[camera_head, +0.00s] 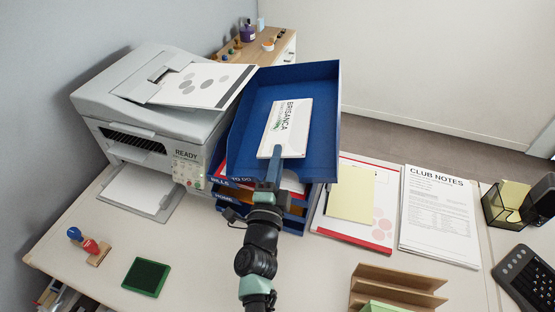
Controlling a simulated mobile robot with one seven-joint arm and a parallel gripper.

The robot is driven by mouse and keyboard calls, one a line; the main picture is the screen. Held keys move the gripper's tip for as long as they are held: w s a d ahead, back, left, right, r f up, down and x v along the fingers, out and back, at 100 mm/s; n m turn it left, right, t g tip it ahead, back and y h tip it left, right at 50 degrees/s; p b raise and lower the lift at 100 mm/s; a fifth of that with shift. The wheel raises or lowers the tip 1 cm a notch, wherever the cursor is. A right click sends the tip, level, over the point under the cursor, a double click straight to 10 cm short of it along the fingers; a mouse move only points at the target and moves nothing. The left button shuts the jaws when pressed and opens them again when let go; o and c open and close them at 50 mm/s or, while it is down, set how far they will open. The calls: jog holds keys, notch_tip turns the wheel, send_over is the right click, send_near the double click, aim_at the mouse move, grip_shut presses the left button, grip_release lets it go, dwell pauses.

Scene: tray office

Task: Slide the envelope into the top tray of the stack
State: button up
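The envelope (287,125) is white with green and dark print reading BRISANCA. It is over the floor of the blue top tray (310,80), within its side walls. I cannot tell whether it rests on the tray floor or hangs just above it. My gripper (277,157) reaches in over the tray's open front and is shut on the envelope's near edge. The fingertips are small and partly hidden. The stack's lower trays (290,215) show below, with labels on their fronts and papers inside, partly hidden by my arm.
A printer (150,110) stands close on the left of the stack, with a printed sheet (205,84) on top. Papers and a yellow pad (350,195) lie to the right. A wooden sorter (395,288), a green pad (146,277) and a stamp (92,248) are nearer.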

jog(key=o, duration=0.3)
jog(key=shift+o, duration=0.2)
jog(key=p+v, duration=0.1)
jog(key=v, duration=1.2)
jog(key=shift+p, duration=0.3)
jog(key=w+a+r+n+t+y+p, duration=0.15)
jog(key=r+n+t+y, duration=0.35)
jog(key=r, duration=1.3)
jog(key=w+a+r+n+y+p, duration=0.1)
jog(key=w+a+r+n+y, duration=0.35)
jog(key=r, duration=1.35)
jog(key=s+d+r+n+t+h+p, duration=0.1)
jog(key=s+d+r+n+h, duration=0.1)
jog(key=s+r, duration=0.3)
jog(key=s+d+r+n+t+h, duration=0.1)
jog(key=s+r, duration=0.4)
jog(key=r, duration=0.5)
jog(key=s+d+r+n+t+h+p, duration=0.1)
jog(key=s+d+r+n+h, duration=0.2)
jog(key=s+d+r+n, duration=0.2)
notch_tip(320, 180, up, 4)
jog(key=shift+d+f+p, duration=0.15)
jog(key=shift+d+p, duration=0.1)
jog(key=shift+p, duration=0.05)
